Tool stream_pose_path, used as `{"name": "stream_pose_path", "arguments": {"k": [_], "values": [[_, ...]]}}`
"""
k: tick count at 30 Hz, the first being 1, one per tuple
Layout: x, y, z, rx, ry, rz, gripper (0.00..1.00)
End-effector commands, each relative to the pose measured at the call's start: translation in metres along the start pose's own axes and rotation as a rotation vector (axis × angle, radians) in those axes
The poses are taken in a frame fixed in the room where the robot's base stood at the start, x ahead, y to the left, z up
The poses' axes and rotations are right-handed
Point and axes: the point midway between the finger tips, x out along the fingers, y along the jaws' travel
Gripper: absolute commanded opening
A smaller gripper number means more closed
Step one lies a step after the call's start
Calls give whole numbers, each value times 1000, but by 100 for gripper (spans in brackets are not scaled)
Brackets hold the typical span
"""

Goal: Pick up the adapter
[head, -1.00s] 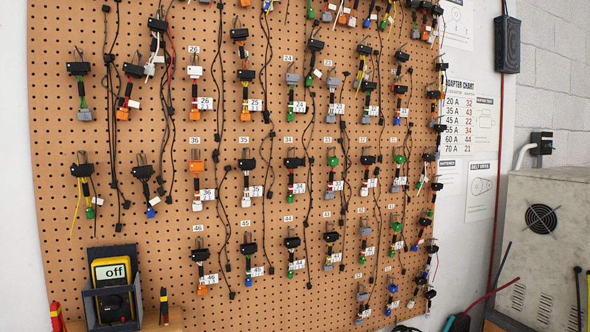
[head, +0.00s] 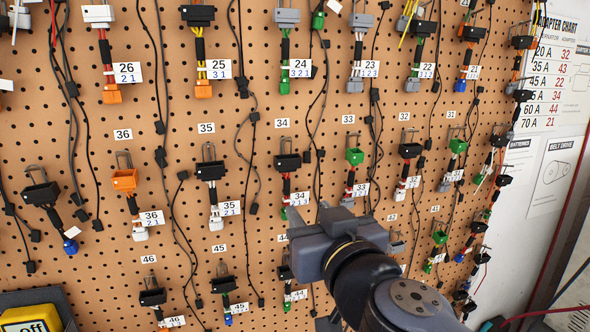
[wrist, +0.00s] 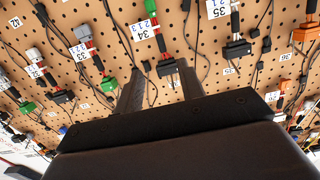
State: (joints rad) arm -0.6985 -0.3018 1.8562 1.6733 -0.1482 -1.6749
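Many adapters hang from hooks on a pegboard, each with a numbered tag. In the head view, adapter 34 (head: 287,161) has a black block on top, coloured wires and a green lower end. Adapter 35 (head: 210,170) hangs to its left and adapter 33 (head: 354,156), with a green block, to its right. My gripper (head: 318,238) is in front of the board, below and right of adapter 34. In the wrist view its two fingers (wrist: 161,90) are apart, with nothing held. The black block of adapter 34 (wrist: 167,68) shows beyond the gap between them.
Black cables (head: 165,160) hang between the adapter columns. An adapter chart (head: 555,70) is on the wall at right. A yellow meter reading off (head: 30,320) stands at lower left. Neighbouring adapters hang close on both sides.

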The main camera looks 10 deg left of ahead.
Motion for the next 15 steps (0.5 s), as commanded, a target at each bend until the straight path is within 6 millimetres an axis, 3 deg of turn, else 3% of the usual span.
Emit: {"name": "stream_pose_path", "arguments": {"k": [9, 15], "values": [[39, 0, 4, 1, -3, 3, 37], [54, 0, 2, 1, -1, 1, 37]]}}
